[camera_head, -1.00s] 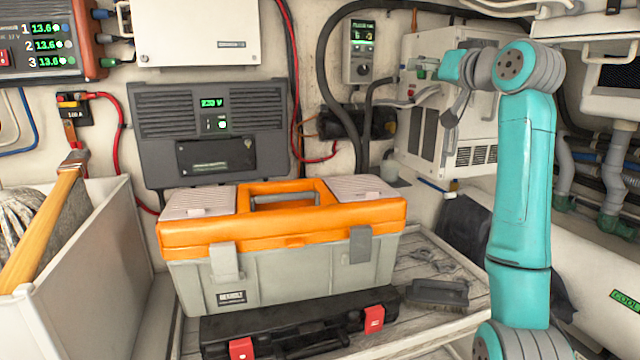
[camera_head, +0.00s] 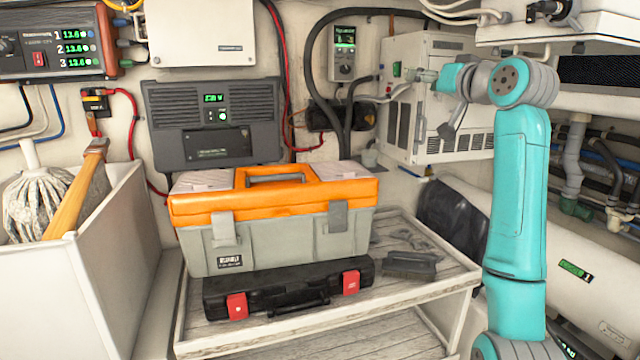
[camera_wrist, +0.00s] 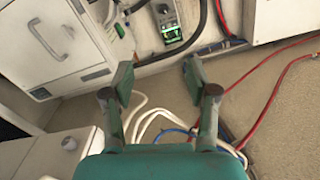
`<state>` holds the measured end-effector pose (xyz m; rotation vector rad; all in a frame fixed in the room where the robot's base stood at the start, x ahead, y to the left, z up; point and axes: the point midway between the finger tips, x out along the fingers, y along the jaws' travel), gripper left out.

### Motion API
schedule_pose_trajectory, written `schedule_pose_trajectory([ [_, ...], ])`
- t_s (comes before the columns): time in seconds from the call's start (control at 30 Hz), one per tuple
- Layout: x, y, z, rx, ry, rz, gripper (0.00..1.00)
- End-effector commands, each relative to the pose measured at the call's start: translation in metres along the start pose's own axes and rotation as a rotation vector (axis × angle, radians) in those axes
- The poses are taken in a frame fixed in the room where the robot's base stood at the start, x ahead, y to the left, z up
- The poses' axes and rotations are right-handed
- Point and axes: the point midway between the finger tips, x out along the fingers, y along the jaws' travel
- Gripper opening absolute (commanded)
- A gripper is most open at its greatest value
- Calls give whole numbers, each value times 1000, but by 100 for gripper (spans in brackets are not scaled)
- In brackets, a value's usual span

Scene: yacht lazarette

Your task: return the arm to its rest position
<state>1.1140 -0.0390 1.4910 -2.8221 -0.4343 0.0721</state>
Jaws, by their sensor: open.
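My teal arm (camera_head: 520,200) stands upright at the right in the head view, with its upper end bent to the left. My gripper (camera_wrist: 157,82) shows in the wrist view with its two fingers spread apart and nothing between them. In the head view the gripper end (camera_head: 426,76) appears in front of the white vented unit on the back wall. I cannot tell from the picture whether it touches that unit.
The white vented unit (camera_head: 432,125) is behind the gripper. An orange and grey toolbox (camera_head: 275,245) sits on a black case (camera_head: 285,293) on a slatted shelf (camera_head: 385,297), beside a dark brush (camera_head: 410,265). A white bin (camera_head: 110,270) with a mop stands left. A white cylinder (camera_head: 560,260) lies right.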

Motion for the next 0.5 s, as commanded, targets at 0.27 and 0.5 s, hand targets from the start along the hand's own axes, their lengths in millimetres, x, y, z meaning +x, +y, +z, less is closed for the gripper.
schedule_pose_trajectory([
  [0.27, 7, 17, 42, 14, 1, 18, 59],
  [0.5, 13, 39, 107, 33, -3, 46, 59],
])
